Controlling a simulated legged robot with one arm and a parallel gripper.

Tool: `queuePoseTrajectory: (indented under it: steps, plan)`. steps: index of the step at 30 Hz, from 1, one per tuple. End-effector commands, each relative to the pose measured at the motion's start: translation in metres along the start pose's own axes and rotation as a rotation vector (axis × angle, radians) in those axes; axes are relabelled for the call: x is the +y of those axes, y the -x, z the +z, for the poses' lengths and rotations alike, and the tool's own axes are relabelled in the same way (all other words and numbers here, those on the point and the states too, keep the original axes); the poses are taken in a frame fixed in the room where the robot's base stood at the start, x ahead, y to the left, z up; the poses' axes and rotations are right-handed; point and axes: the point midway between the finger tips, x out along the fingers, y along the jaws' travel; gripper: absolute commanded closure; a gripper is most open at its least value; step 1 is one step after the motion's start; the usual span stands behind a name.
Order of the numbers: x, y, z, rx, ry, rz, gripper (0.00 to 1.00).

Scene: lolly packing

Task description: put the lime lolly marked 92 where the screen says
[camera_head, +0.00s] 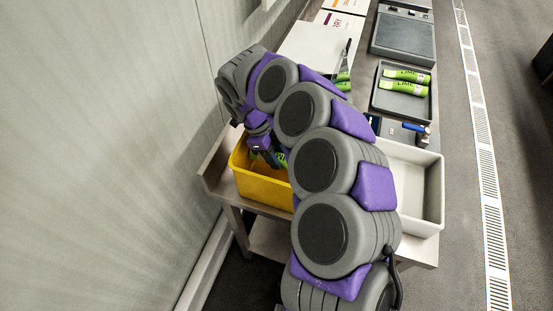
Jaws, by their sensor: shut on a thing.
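My gripper (260,144) points down over the yellow bin (262,187) at the left end of the table. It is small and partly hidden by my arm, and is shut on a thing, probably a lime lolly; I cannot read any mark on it. Green pieces (282,160) show at or in the bin just beside the gripper. Two lime lollies in green wrappers (404,88) lie on a grey tray (388,108). Another green wrapper (343,82) shows partly behind my arm. No number is readable, and I see no readable screen text.
A white bin (431,190) stands right of my arm, its left side hidden. A blue-handled tool (415,127) lies behind it. White boxes (312,50) and a dark grey tray (403,38) are farther back. A wall (100,130) runs close on the left.

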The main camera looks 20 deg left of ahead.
Motion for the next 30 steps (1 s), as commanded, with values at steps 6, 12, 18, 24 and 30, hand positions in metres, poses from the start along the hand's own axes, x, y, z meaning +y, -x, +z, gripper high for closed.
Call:
queuePoseTrajectory:
  steps: [6, 12, 18, 24, 30]
  plan:
    - [0.0, -0.021, 0.006, 0.0, 0.0, 0.0, 0.97]
    - [-0.001, -0.02, 0.004, -0.002, -0.001, 0.0, 0.97]
    - [-0.001, -0.026, 0.007, 0.001, -0.001, 0.001, 0.97]
    - [0.0, -0.032, 0.011, 0.005, 0.0, 0.003, 0.97]
    - [0.0, -0.034, 0.011, 0.006, 0.002, 0.007, 0.55]
